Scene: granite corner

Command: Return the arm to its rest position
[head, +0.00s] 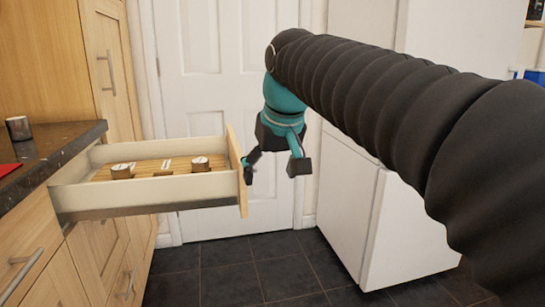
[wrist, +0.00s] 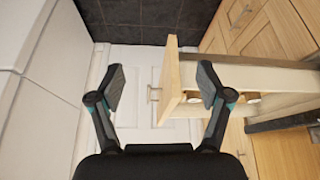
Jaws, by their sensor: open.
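My gripper (head: 272,168) hangs at the end of my dark sleeved arm, just right of the front panel of a pulled-out drawer (head: 150,190). Its two fingers are spread apart with nothing held between them. In the wrist view my gripper (wrist: 160,88) also shows open. I cannot tell whether a finger touches the panel.
The drawer holds two small round items (head: 200,164) on a wooden insert. A metal cup (head: 18,128) and a red item (head: 8,169) are on the dark counter (head: 60,140) at left. A white fridge (head: 345,200) stands at right. The tiled floor (head: 260,268) is clear.

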